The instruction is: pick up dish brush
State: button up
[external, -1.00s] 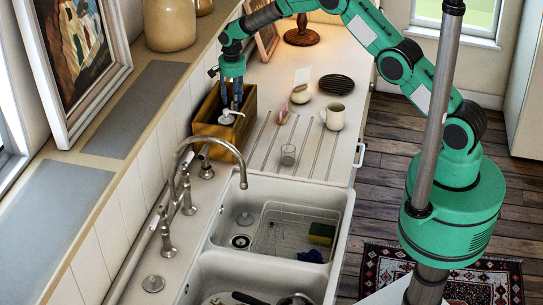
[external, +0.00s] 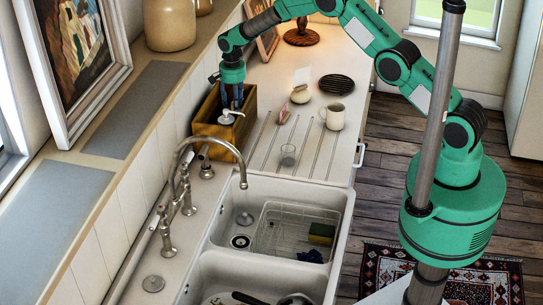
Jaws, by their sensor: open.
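My gripper (external: 231,98) points straight down over the wooden box (external: 222,135) at the back of the counter, close to a white pump dispenser (external: 230,115) standing in it. Its fingers are small in this view and partly merge with the box's dark inside; they are apart, with nothing visibly held. I cannot make out a dish brush for certain; anything else inside the box is hidden by its walls and the gripper. A dark handle-like thing (external: 250,298) lies in the near sink basin, cut off by the frame edge, and I cannot tell what it is.
A wire rack (external: 275,232), sponge (external: 321,233) and dark blue item (external: 310,256) are in the far basin.

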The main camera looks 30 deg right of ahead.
jog(key=shift+f+p, duration=0.5)
jog(key=shift+f, duration=1.85)
jog(key=shift+c, duration=0.2)
grip_shut()
